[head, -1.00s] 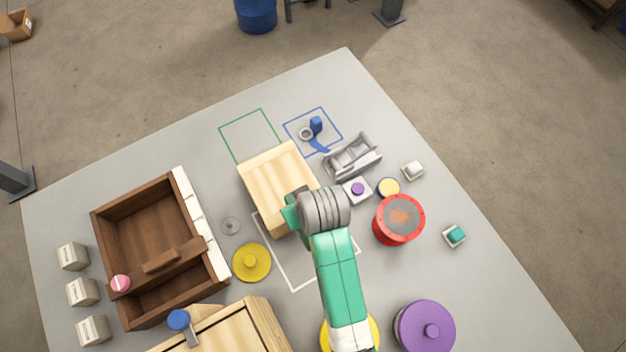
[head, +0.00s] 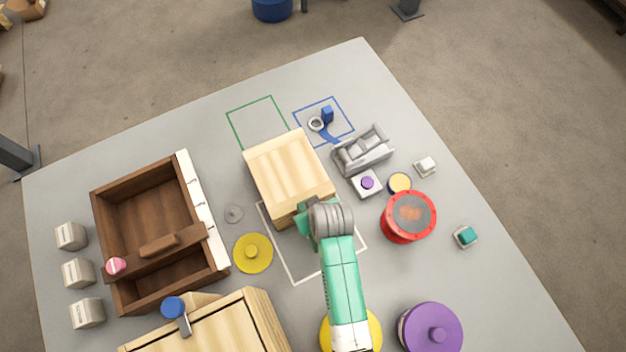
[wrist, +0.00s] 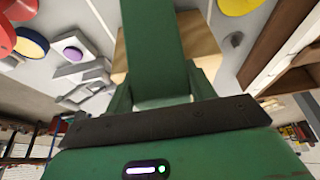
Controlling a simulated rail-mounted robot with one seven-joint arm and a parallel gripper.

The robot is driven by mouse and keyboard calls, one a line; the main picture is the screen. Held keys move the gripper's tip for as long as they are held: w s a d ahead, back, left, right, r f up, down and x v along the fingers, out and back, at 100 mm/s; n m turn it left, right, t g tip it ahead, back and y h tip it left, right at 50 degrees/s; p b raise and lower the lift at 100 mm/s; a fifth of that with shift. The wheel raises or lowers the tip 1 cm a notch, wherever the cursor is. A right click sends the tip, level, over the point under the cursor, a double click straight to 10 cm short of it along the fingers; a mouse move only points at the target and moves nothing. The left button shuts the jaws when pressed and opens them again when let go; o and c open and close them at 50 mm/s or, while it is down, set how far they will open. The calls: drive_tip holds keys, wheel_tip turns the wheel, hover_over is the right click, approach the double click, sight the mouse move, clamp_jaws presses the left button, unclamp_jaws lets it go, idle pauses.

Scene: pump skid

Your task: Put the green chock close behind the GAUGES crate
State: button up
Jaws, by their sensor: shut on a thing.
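My gripper (wrist: 160,95) is green and shut on a long green block (wrist: 155,45), which looks like the green chock. In the head view my gripper (head: 308,222) is at the near right corner of a light wooden crate (head: 288,165); the chock is mostly hidden there by my wrist. The crate's wood also shows behind the chock in the wrist view (wrist: 200,40). I cannot tell whether chock and crate touch. No GAUGES lettering is readable. A second light wooden crate (head: 215,330) stands at the near edge.
A dark brown compartment box (head: 150,225) is at left. A yellow disc (head: 253,253), red drum (head: 408,217), grey cradle (head: 362,152) and purple knobbed disc (head: 431,328) stand around. Green (head: 258,122) and blue (head: 323,120) outlines lie at the far side.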

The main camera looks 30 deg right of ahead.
drive_tip(key=shift+f+b, duration=0.85)
drive_tip(key=shift+f, duration=1.3)
drive_tip(key=shift+f, duration=0.15)
drive_tip(key=o, duration=1.7)
drive_tip(key=shift+c, duration=0.2)
drive_tip(key=p+v, duration=0.4)
drive_tip(key=v, duration=0.8)
drive_tip(key=shift+p, duration=0.35)
drive_tip(key=shift+w, duration=0.1)
